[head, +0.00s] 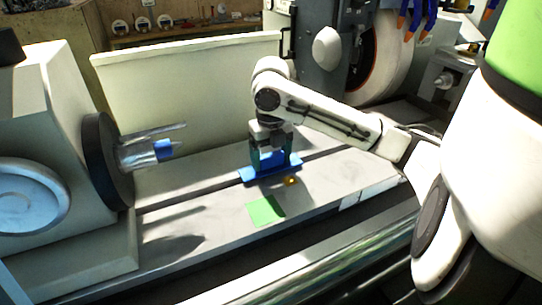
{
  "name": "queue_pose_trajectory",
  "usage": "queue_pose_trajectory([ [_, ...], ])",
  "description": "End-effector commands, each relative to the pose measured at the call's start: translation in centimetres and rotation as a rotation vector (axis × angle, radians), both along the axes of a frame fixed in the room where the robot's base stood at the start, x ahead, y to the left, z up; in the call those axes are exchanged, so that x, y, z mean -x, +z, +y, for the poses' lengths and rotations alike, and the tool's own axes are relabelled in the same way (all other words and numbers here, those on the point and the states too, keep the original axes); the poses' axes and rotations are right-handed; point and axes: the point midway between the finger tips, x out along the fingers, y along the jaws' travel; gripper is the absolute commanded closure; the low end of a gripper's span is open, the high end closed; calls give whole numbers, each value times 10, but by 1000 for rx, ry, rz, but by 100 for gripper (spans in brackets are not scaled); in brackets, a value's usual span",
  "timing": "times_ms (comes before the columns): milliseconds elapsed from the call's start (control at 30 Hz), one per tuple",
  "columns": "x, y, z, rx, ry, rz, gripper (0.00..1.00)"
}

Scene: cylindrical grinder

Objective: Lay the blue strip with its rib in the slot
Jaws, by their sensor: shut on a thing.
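A flat blue strip (268,172) is at the slot (212,188), the dark groove running along the grey machine table (225,215). My gripper (273,162) points down at the strip from above and is shut on it. The strip lies roughly in line with the slot, on or just above the table surface. Its rib is hidden beneath it, so I cannot tell whether the rib is in the slot.
A green patch (265,210) lies on the table in front of the strip. A workhead with a round chuck (105,160) and a blue-tipped spindle (163,150) stands at left. A grinding wheel (385,60) and pale splash guard (190,90) stand behind.

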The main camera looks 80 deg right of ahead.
Motion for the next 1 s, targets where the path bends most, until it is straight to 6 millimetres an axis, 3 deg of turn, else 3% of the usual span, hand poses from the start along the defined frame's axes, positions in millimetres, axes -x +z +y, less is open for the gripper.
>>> queue_pose_trajectory([
  [367, 0, -10, 0, 0, 0, 0, 54],
  [400, 0, -8, 0, 0, 0, 0, 19],
  [600, 0, -8, 0, 0, 0, 0, 0],
  [867, 0, -6, 0, 0, 0, 0, 0],
  [1000, 0, 7, 0, 2, 0, -1, 0],
])
